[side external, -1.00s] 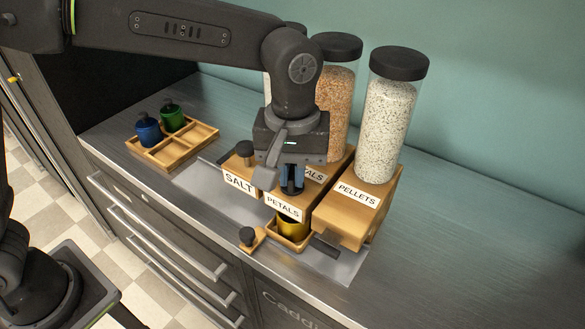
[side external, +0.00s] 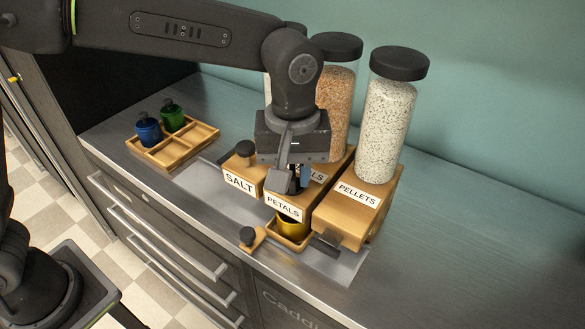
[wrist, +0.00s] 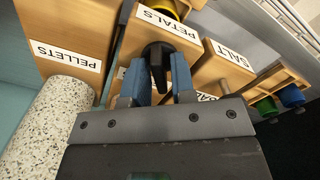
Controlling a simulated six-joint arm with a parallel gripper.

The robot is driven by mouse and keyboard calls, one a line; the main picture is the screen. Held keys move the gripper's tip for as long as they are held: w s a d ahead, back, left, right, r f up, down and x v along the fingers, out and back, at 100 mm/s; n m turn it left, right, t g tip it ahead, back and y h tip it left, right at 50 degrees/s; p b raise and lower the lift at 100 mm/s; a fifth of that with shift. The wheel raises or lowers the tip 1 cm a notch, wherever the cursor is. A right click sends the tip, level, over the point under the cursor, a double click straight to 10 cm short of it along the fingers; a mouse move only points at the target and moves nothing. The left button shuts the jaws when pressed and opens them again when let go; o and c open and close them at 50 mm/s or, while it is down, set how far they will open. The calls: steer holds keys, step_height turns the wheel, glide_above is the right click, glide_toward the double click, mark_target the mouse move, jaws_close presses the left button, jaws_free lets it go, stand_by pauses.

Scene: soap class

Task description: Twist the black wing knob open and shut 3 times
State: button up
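The black wing knob (wrist: 157,62) is on the wooden box labelled PETALS (wrist: 132,32), and its wing lies between my two blue fingers. The gripper is turned at an angle to the box.
The PELLETS box (side external: 345,215) with its tall jar (side external: 388,120) stands close on the right, and the SALT box (side external: 240,182) on the left. A gold cup (side external: 292,226) sits below the front. A wooden tray (side external: 200,136) holds blue and green bottles. The right counter is clear.

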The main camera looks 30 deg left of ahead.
mark_target(293, 166)
steer(key=shift+o, duration=1)
step_height(293, 166, up, 14)
steer(key=shift+f, duration=0.1)
steer(key=f, duration=0.9)
steer(key=w+f, duration=0.1)
steer(key=f, duration=0.3)
steer(key=shift+a+f, duration=0.35)
